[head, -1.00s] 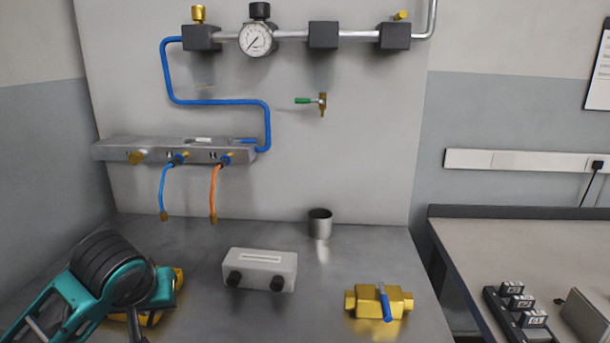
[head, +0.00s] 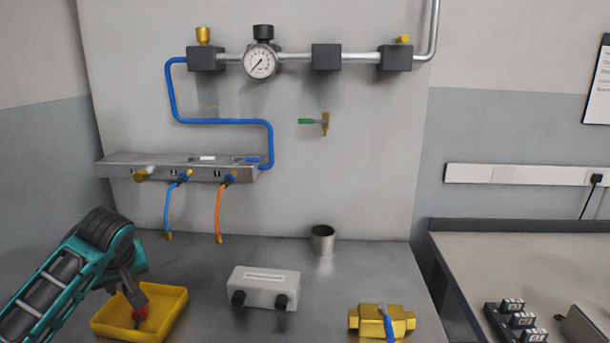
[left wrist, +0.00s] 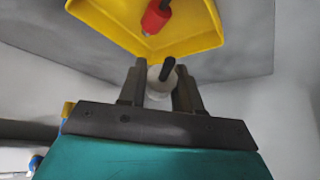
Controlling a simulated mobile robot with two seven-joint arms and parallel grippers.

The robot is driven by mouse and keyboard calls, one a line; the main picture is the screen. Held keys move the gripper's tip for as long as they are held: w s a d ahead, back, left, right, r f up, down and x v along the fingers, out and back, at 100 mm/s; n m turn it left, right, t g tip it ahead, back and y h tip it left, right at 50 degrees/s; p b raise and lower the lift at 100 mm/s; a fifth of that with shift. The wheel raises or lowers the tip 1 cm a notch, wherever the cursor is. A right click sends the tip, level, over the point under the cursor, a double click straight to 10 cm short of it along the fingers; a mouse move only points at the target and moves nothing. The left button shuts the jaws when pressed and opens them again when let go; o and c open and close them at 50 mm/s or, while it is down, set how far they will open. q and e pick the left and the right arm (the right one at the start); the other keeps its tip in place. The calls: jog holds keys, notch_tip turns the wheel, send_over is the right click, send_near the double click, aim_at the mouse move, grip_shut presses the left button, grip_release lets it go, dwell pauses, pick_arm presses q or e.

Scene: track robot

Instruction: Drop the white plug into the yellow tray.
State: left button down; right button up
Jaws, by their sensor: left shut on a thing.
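The yellow tray (head: 168,320) sits on the grey bench at the lower left of the head view. It also shows at the top of the left wrist view (left wrist: 115,35). My left gripper (head: 130,290) points down over the tray. In the left wrist view my left gripper (left wrist: 160,72) is shut on the white plug (left wrist: 158,88), which has a dark pin. The plug is hidden in the head view. A red plug-like piece (left wrist: 155,18) with a grey tip lies in the tray. My right gripper is not in view.
A white box with two black knobs (head: 263,287) stands right of the tray. Blue and orange hoses (head: 219,212) hang from the manifold behind.

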pick_arm(q)
jog(key=shift+f, duration=0.45)
jog(key=c, duration=0.7)
grip_release()
jog(key=v, duration=1.3)
